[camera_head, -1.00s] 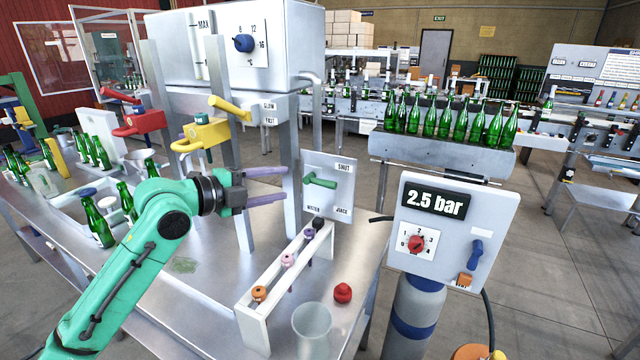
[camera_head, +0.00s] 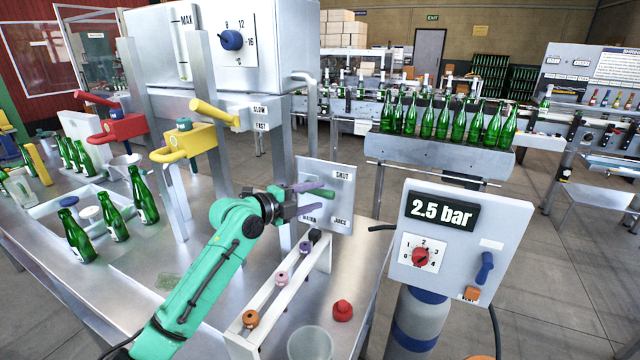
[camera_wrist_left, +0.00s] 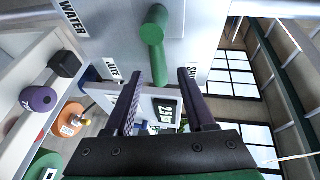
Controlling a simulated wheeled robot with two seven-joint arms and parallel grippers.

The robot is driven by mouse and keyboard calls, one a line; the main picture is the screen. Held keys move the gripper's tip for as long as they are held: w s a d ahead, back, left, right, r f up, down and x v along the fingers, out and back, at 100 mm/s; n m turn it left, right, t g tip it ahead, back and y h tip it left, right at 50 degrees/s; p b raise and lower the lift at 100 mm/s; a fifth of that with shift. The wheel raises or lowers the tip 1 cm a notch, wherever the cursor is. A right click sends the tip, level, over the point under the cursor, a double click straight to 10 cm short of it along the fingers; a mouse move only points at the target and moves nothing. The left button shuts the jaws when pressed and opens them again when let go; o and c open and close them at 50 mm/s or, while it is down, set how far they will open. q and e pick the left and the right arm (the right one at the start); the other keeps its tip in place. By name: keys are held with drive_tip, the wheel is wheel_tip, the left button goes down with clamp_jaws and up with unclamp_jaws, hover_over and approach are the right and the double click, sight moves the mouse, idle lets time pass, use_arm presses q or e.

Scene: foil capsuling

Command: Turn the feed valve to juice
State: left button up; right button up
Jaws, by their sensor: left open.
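The feed valve is a green handle (camera_head: 326,193) on a pale panel (camera_head: 343,212) marked SHUT, WATER and JUICE. My left gripper (camera_head: 320,198) is at the panel with its two purple fingers spread, one above and one below the handle in the head view. In the left wrist view the green handle (camera_wrist_left: 153,45) runs down the middle, its lower end in the gap between the open fingertips (camera_wrist_left: 160,75). There it lies between the JUICE (camera_wrist_left: 112,68) and SHUT (camera_wrist_left: 193,75) labels. I cannot tell whether a finger touches it. My right gripper is out of view.
Below the panel is a white rack (camera_head: 285,290) with small coloured pieces. A red piece (camera_head: 342,310) and a clear cup (camera_head: 310,343) stand near it. The 2.5 bar pressure box (camera_head: 455,250) is to the right. Green bottles (camera_head: 110,220) stand at the left.

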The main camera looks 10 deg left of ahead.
use_arm(q)
drive_tip(key=shift+x, duration=1.1)
drive_tip(key=shift+f, duration=0.1)
drive_tip(key=shift+a, duration=0.1)
clamp_jaws()
idle(0.4)
